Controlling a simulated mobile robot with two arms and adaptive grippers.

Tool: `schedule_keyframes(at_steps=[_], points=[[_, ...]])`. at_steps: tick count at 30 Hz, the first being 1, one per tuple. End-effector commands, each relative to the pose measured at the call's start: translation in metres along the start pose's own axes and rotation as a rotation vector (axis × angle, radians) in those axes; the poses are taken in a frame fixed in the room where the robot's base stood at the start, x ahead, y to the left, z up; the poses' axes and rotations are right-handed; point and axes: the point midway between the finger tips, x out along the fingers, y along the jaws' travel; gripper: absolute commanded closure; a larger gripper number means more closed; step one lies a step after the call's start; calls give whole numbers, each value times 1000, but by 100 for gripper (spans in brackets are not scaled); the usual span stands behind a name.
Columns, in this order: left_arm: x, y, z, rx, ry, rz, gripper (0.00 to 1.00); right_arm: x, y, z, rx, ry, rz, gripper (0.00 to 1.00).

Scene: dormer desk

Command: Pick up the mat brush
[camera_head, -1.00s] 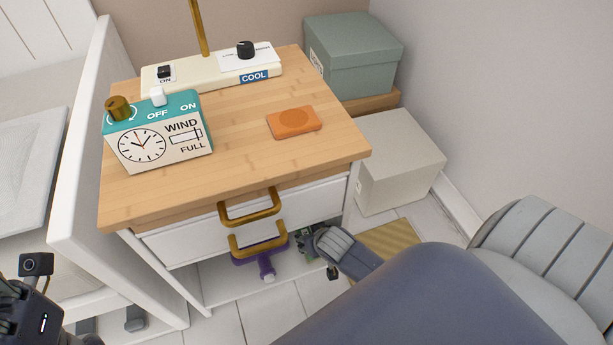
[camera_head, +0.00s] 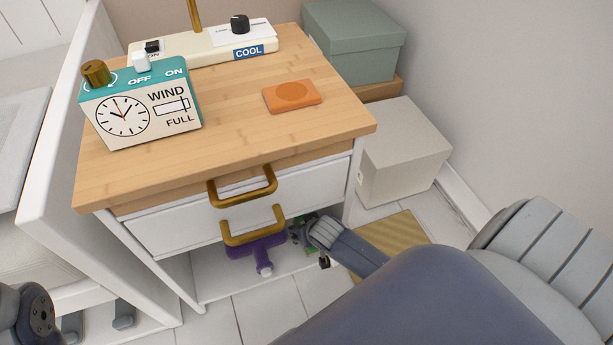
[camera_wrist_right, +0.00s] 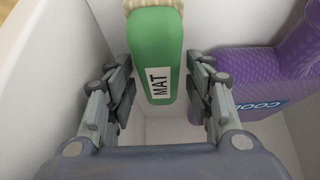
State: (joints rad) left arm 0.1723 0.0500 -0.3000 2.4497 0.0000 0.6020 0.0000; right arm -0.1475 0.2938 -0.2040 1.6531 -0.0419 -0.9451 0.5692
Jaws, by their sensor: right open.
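The mat brush (camera_wrist_right: 155,60) is green with a white MAT label and pale bristles at its far end. In the right wrist view it lies between the two open fingers of my right gripper (camera_wrist_right: 160,100), with small gaps at both sides. In the head view my right gripper (camera_head: 303,232) reaches into the space below the drawer, beside a purple object. Only a bit of green shows there, so the brush is mostly hidden.
The purple object (camera_wrist_right: 245,75) with a COOL label sits close right of the brush in the wrist view. Light walls surround both. Above are brass handles (camera_head: 243,188) and the wooden desktop (camera_head: 225,120). A pale box (camera_head: 402,150) stands right of the desk.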

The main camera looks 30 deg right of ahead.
Motion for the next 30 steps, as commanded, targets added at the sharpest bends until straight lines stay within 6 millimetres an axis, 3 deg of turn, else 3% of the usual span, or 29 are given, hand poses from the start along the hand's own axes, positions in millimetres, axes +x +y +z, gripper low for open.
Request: schedule_keyframes(at_steps=[9, 14, 15, 30], points=[[2, 0, -1, 1, 6, 3, 60, 2, 0, 0, -1, 0, 0, 52], [2, 0, -1, 1, 5, 2, 60, 2, 0, 0, -1, 0, 0, 86], [2, 0, -1, 1, 5, 2, 60, 2, 0, 0, -1, 0, 0, 87], [5, 0, -1, 0, 8, 0, 60, -1, 1, -3, -1, 0, 0, 87]])
